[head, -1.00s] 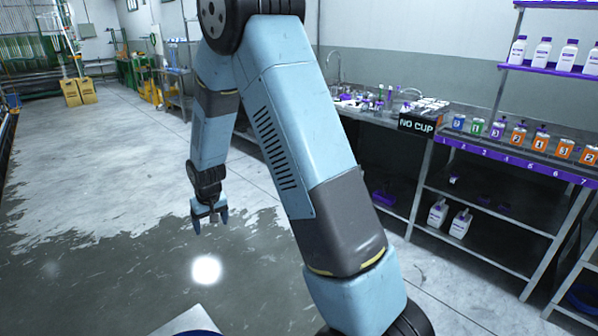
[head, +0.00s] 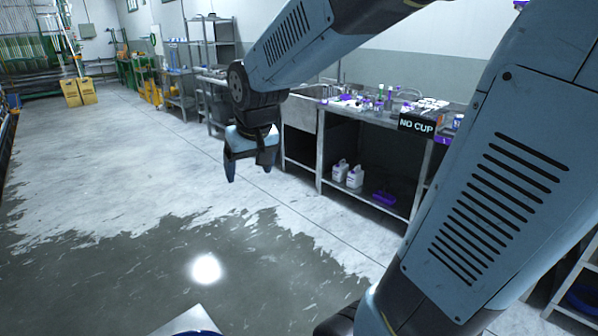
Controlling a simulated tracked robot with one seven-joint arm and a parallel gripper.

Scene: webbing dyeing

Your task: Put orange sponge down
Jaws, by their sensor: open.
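My gripper (head: 248,172) hangs pointing down over the concrete floor, left of the counter, with its fingers apart and nothing visible between them. I see no orange sponge in the head view. My arm covers much of the right side and could hide things there.
A metal counter (head: 352,113) with a sink and several small bottles runs along the wall, with a "NO CUP" sign (head: 416,125) on it. White jugs (head: 347,174) and a purple tray (head: 384,198) sit below. The floor at left is clear, partly dark and wet-looking.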

